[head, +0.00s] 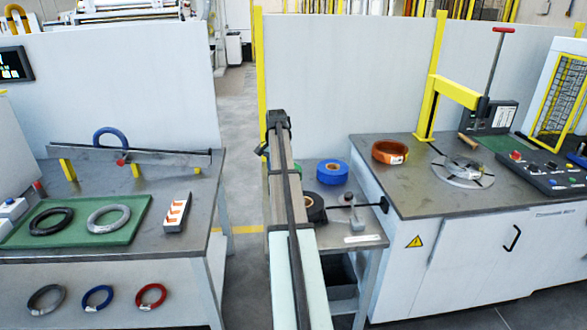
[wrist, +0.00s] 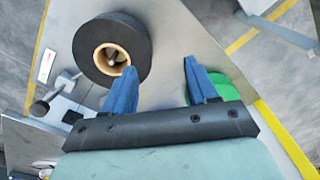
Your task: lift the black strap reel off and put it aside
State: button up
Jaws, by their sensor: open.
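The black strap reel (wrist: 138,38) lies flat on a grey table in the wrist view, at upper left. It has a tan core (wrist: 98,56), and a small metal peg shows inside the core. In the head view the reel (head: 315,211) is partly hidden behind my arm. My gripper (wrist: 157,68) is open and empty, with two blue fingers. The left fingertip overlaps the lower right edge of the reel in the picture; the reel is not between the fingers. I cannot tell the height gap. The head view does not clearly show the fingers.
A blue reel (head: 332,172) stands behind the black one, and a green reel (wrist: 226,88) is beside my right finger. A grey tool with a lever (wrist: 64,84) is close to the black reel. An orange coil (head: 390,152) sits on the right bench (head: 410,195).

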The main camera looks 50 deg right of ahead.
jog(key=s+d+m, duration=0.1)
jog(key=s+d, duration=0.3)
jog(key=f, duration=1.3)
jog(key=shift+s+a, duration=0.15)
jog(key=shift+a, duration=0.05)
jog(key=shift+c, duration=0.5)
jog(key=shift+r, duration=0.1)
grip_shut()
jog(key=shift+c, duration=1.1)
grip_release()
jog(key=c, duration=0.5)
